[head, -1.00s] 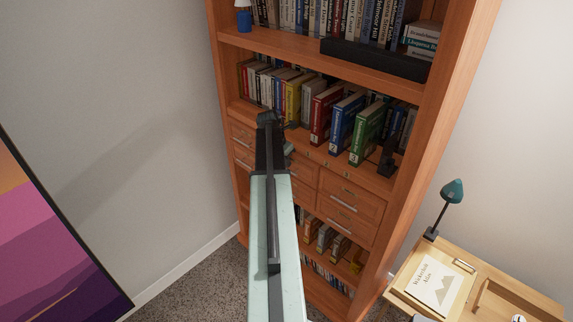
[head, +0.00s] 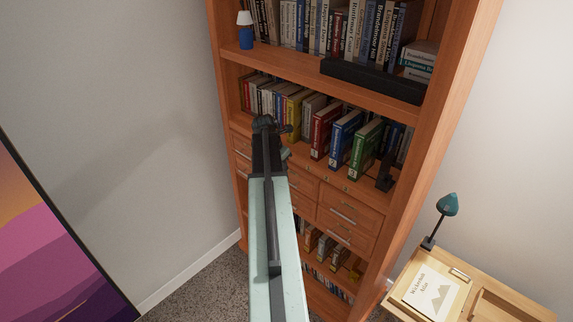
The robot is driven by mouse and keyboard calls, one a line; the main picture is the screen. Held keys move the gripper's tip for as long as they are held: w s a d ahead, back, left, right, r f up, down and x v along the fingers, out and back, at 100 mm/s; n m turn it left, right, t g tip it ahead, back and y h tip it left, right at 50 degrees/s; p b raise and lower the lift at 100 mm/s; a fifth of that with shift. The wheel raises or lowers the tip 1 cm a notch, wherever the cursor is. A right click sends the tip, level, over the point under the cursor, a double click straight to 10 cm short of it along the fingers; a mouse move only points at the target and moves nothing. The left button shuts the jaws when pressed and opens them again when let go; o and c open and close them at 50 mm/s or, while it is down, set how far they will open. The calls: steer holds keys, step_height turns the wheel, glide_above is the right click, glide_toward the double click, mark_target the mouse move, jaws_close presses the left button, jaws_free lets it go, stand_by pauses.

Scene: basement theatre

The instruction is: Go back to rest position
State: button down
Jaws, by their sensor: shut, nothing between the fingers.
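My arm reaches up the middle of the head view toward a wooden bookcase (head: 431,140). My gripper (head: 284,129) is the small dark part at the arm's far end, in front of the shelf of books. It is shut and holds nothing. The arm's dark end partly hides it, so its fingers are hard to make out.
Red (head: 324,130), blue (head: 345,137) and green (head: 365,149) binders stand right of my gripper, above drawers (head: 347,207). A small blue lamp (head: 246,37) stands higher up. A desk (head: 510,292) with a teal lamp (head: 448,205) is at lower right. The left wall is bare beside a picture (head: 50,250).

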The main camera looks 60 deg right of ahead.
steer(key=p+v, duration=0.1)
steer(key=v, duration=0.1)
steer(key=p+v, duration=0.1)
steer(key=v, duration=0.1)
steer(key=shift+s+a, duration=0.15)
steer(key=shift+s, duration=0.05)
steer(key=shift+f, duration=0.1)
